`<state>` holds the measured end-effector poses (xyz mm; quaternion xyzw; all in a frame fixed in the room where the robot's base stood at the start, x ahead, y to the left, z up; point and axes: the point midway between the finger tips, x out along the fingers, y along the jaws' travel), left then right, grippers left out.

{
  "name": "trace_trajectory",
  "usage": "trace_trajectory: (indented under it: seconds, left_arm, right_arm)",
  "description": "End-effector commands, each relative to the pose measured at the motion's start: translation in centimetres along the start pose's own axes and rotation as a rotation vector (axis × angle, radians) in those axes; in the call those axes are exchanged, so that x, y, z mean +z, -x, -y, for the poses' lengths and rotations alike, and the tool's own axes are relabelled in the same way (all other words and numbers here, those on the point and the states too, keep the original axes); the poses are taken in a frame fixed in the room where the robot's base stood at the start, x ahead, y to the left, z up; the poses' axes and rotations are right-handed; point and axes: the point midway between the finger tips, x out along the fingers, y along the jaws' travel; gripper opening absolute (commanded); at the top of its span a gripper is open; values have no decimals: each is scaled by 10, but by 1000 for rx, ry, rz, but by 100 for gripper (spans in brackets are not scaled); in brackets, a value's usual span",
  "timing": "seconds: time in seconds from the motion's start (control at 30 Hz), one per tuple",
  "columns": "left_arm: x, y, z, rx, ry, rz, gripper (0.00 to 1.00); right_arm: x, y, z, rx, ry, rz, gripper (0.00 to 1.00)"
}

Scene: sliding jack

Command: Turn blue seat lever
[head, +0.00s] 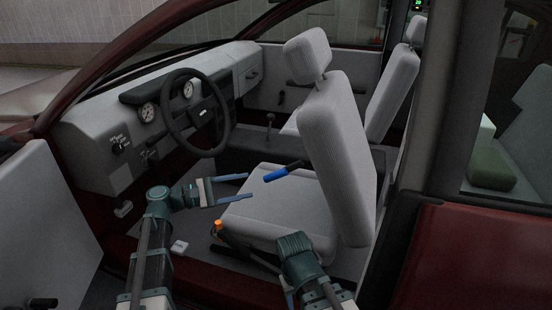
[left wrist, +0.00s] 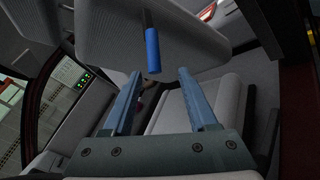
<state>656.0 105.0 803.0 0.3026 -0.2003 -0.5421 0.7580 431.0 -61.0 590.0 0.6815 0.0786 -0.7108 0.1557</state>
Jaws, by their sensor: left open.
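The blue seat lever (head: 283,172) is a blue handle on a dark rod at the side of the front seat's backrest. It slants slightly in the head view. My left gripper (head: 249,187) is open and empty over the seat cushion, its fingertips a little left of the lever and apart from it. In the left wrist view, the blue lever (left wrist: 152,50) hangs nearly upright just beyond the open fingertips (left wrist: 160,74), roughly in line with the gap. My right gripper (head: 289,296) is low at the bottom, mostly hidden by its own arm.
The front seat backrest (head: 338,150) rises right of the lever. The steering wheel (head: 196,112) is at the left, beyond my left arm. An orange-tipped lever (head: 218,226) lies low beside the seat cushion (head: 270,222). The open door (head: 45,225) stands at the left.

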Motion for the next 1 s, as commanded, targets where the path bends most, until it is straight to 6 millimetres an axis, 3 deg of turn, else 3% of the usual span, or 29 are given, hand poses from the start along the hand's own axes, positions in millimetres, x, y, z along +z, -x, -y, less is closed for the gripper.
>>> trace_trajectory:
  seconds: [0.17, 0.33, 0.8, 1.0]
  left_arm:
    - [3, 4, -9, 26, 15, 14, 58]
    - [3, -7, -8, 23, 14, 15, 58]
    - [4, -98, -10, 21, 13, 15, 58]
    - [4, -123, -11, 22, 12, 14, 58]
  right_arm:
    - [0, 2, 0, 0, 0, 0, 50]
    - [0, 2, 0, 0, 0, 0, 50]
    - [0, 2, 0, 0, 0, 0, 50]
    - [0, 2, 0, 0, 0, 0, 50]
